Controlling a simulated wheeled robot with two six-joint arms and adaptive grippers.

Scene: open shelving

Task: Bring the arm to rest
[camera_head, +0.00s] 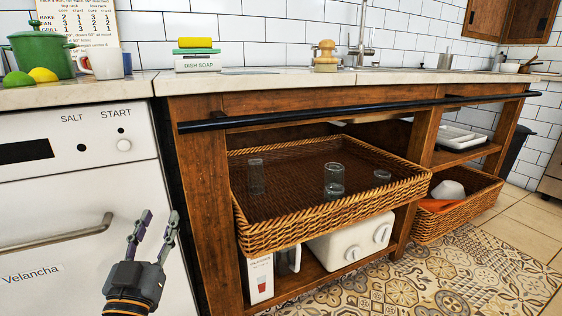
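My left gripper (154,238) is in the lower left of the head view, in front of the white dishwasher (95,258). Its two grey fingers point up and stand apart, with nothing between them. It is to the left of the wooden shelving unit (204,205) and apart from the wicker tray. My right gripper and arm do not show.
A wicker tray (300,235) with a few glasses sits on the shelving. Below are a white appliance (352,243) and a box (260,279). A black rail (310,115) runs along the counter front. A second basket (462,213) stands right. The patterned floor is clear.

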